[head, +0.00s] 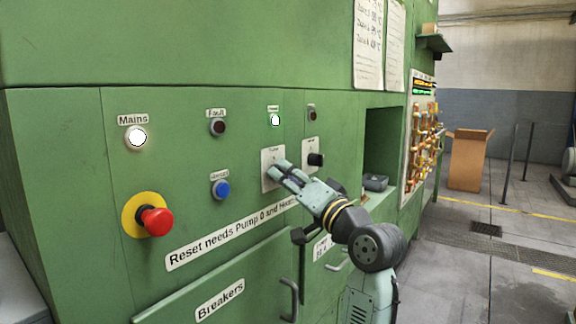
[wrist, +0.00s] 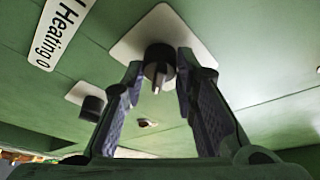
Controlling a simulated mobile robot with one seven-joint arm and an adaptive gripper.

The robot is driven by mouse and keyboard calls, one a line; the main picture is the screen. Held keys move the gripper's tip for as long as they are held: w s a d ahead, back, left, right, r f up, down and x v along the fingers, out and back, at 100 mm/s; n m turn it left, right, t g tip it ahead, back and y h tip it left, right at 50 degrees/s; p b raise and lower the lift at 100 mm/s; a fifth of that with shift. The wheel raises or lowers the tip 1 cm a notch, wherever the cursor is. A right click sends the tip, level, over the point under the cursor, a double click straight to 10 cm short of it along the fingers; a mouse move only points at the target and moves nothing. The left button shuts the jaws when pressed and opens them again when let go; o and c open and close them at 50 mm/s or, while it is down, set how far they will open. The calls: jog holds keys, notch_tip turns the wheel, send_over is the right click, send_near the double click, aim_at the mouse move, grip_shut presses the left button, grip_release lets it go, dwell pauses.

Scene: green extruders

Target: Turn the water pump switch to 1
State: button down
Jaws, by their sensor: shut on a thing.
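The switch plate (head: 268,182) is pale, on the green panel, with a small label above it that looks like "Pump". Its black rotary knob (wrist: 159,57) shows in the wrist view, on the plate (wrist: 133,44). My gripper (head: 277,172) reaches in from the lower right and covers the knob in the head view. In the wrist view my gripper (wrist: 160,75) has one finger on each side of the knob and is shut on it. The position marks and the knob's setting are too small or hidden to read.
A second plate with a black knob (head: 316,160) sits close to the right. A red emergency button (head: 156,221), a blue button (head: 221,189) and a lit white Mains lamp (head: 136,138) are to the left. Drawer handles (head: 290,298) project below.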

jog(key=shift+m+h+p, duration=0.4)
jog(key=shift+m+p, duration=0.1)
jog(key=shift+m, duration=0.3)
jog(key=c, duration=1.3)
grip_release()
jog(key=v, duration=1.2)
